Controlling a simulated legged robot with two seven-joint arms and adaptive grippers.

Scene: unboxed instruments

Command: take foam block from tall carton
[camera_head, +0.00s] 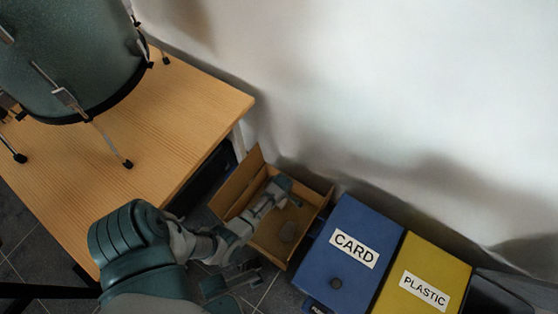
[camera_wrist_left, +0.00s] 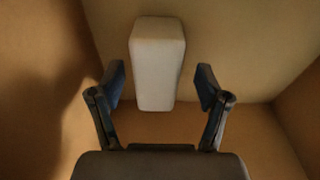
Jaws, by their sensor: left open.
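The tall carton (camera_head: 313,207) is an open brown box on the floor, between the wooden table and the blue bin. A pale grey foam block (camera_head: 287,232) is inside it, low down near the carton's wall. My left gripper (camera_head: 284,196) reaches down into the carton from above. In the left wrist view the foam block (camera_wrist_left: 157,65) is ahead, between the lines of the two fingers. The open left fingers (camera_wrist_left: 160,88) are apart with nothing held, and I see no clear contact. A dark green jointed part (camera_head: 232,284), perhaps my right gripper, shows at the bottom; its jaws are unclear.
A blue bin (camera_head: 322,262) labelled CARD stands close to the carton's right, with a yellow bin (camera_head: 425,255) labelled PLASTIC beyond. A wooden table (camera_head: 185,110) bears a green drum (camera_head: 75,45) on the left. A white wall is behind.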

